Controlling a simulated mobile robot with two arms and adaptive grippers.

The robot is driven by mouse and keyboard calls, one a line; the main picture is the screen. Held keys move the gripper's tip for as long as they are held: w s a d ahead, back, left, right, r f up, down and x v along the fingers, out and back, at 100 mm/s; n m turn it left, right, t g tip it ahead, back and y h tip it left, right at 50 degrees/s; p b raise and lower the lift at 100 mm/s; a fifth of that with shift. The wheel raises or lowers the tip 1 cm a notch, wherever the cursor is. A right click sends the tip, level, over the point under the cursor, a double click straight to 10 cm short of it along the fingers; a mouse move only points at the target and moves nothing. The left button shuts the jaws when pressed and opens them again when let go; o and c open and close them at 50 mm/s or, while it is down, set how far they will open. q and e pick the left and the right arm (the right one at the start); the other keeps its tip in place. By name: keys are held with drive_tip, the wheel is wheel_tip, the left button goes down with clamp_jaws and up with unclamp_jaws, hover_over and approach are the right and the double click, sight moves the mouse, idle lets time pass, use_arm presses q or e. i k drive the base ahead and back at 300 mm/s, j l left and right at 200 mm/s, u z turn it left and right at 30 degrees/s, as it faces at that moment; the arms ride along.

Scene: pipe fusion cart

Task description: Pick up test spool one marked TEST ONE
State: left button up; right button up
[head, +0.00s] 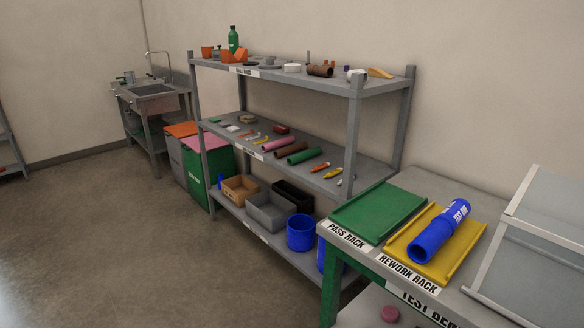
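A blue pipe spool (440,231) with white lettering lies on the yellow tray (462,262) labelled REWORK RACK, on the bench at right. It lies at a slant, its open end toward the near left. The lettering appears to begin with TEST; the rest is too small to read surely. The green tray (371,210) labelled PASS RACK, beside it on the left, is empty. Neither of my grippers is in view.
A grey shelf unit (352,135) with tools, pipes and bins stands left of the bench. A grey framed panel (545,235) rises close to the right of the yellow tray. Wheeled bins (212,160) and a sink (152,91) are farther back. The floor (110,240) at left is clear.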

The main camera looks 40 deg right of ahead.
sight(442, 228)
drive_tip(key=i+z, duration=0.15)
drive_tip(key=i, duration=0.3)
drive_tip(key=i+j+z, duration=0.1)
drive_tip(key=i, duration=0.4)
drive_tip(key=i+j+z, duration=0.15)
drive_tip(key=i, duration=0.3)
drive_tip(key=i+z, duration=0.2)
drive_tip(key=z, duration=0.2)
drive_tip(key=i+z, duration=0.2)
drive_tip(key=z, duration=0.25)
drive_tip(key=i+z, duration=0.15)
drive_tip(key=z, duration=0.25)
drive_tip(key=i+j+z, duration=0.15)
drive_tip(key=z, duration=0.25)
drive_tip(key=i+j+z, duration=0.15)
drive_tip(key=z, duration=0.25)
drive_tip(key=j, duration=0.1)
